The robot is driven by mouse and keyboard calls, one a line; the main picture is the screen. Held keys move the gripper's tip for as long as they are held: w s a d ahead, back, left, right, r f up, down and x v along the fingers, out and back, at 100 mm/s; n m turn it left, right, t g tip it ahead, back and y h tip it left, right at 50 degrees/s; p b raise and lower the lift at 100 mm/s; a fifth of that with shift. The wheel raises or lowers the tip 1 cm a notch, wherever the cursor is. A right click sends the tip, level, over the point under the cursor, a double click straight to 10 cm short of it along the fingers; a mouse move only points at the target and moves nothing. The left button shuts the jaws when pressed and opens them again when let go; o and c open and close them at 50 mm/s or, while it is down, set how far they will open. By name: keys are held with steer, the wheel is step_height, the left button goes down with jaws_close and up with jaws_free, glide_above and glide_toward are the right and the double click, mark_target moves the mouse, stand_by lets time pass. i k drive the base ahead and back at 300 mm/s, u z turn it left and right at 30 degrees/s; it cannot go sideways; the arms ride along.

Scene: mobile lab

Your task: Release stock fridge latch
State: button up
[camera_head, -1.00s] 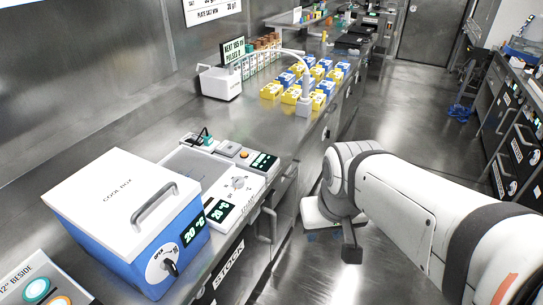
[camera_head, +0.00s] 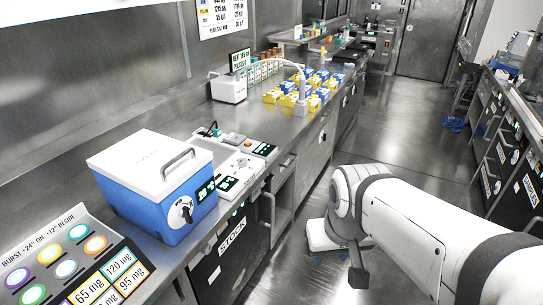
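The stock fridge is the dark-fronted unit under the left counter, with a white STOCK label (camera_head: 232,236) on its front. A vertical handle (camera_head: 268,215) shows to the right of the label. I cannot make out which part is the latch. My arm reaches in from the lower right, over the aisle. My gripper (camera_head: 358,272) hangs at the arm's far end, right of the fridge front and apart from it. Its fingers are too small and dark to tell whether they are open or shut.
A blue and white cool box (camera_head: 150,190) stands on the counter above the fridge, beside a white instrument (camera_head: 235,170). A panel of coloured buttons (camera_head: 70,265) is at the lower left. Yellow and blue boxes (camera_head: 305,90) stand farther back.

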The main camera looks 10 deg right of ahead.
mark_target(267, 179)
steer(key=u, duration=0.15)
steer(key=i, duration=0.9)
steer(key=z, duration=0.05)
